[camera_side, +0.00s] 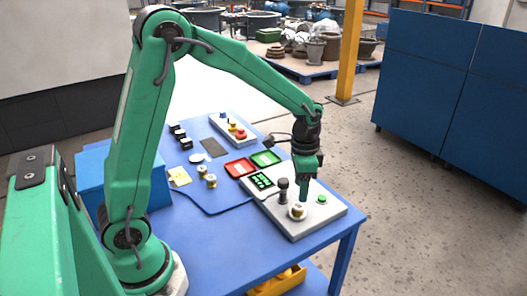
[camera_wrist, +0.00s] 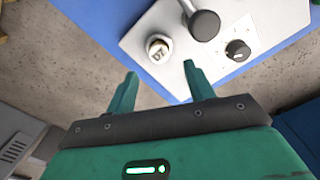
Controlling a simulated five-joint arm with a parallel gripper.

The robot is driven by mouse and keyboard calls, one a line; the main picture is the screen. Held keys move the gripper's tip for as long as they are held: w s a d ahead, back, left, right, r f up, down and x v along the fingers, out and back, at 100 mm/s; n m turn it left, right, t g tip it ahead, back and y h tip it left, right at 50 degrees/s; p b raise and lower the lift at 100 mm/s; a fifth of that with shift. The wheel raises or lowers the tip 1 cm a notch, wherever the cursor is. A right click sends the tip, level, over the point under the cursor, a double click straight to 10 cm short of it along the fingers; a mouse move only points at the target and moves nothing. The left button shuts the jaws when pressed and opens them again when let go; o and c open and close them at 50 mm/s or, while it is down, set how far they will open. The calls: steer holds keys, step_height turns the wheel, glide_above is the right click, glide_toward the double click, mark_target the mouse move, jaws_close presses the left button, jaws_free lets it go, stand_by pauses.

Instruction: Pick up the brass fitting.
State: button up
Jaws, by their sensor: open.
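A small brass-coloured fitting (camera_side: 298,211) with a pale top sits in a white round seat on the light grey panel (camera_side: 325,222). In the wrist view a round piece with a pale, dark-marked top (camera_wrist: 158,50) stands just beyond my fingertips, apparently the same fitting. My gripper (camera_side: 303,199) points down close above it. In the wrist view my gripper (camera_wrist: 160,72) has its fingers apart with nothing between them. Two similar brass pieces (camera_side: 202,171) (camera_side: 211,181) stand on the blue table, left of the panel.
A black-knobbed post (camera_side: 283,187) rises beside the seat; a black knob (camera_wrist: 205,25) shows in the wrist view, near a dial (camera_wrist: 238,50). Red (camera_side: 240,167) and green (camera_side: 265,158) trays lie behind.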

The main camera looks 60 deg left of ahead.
mark_target(299, 206)
steer(key=shift+s+f, duration=0.1)
steer(key=shift+f, duration=3.4)
jaws_close()
steer(key=shift+r, duration=0.2)
steer(key=shift+r, duration=0.6)
steer(key=r, duration=0.3)
steer(key=shift+s+d+r, duration=0.1)
steer(key=shift+s+d, duration=0.05)
steer(key=shift+d, duration=0.25)
steer(key=s+d+r, duration=0.5)
steer(key=d+r, duration=0.1)
steer(key=d, duration=0.3)
steer(key=shift+s+r, duration=0.15)
steer(key=shift+s, duration=0.25)
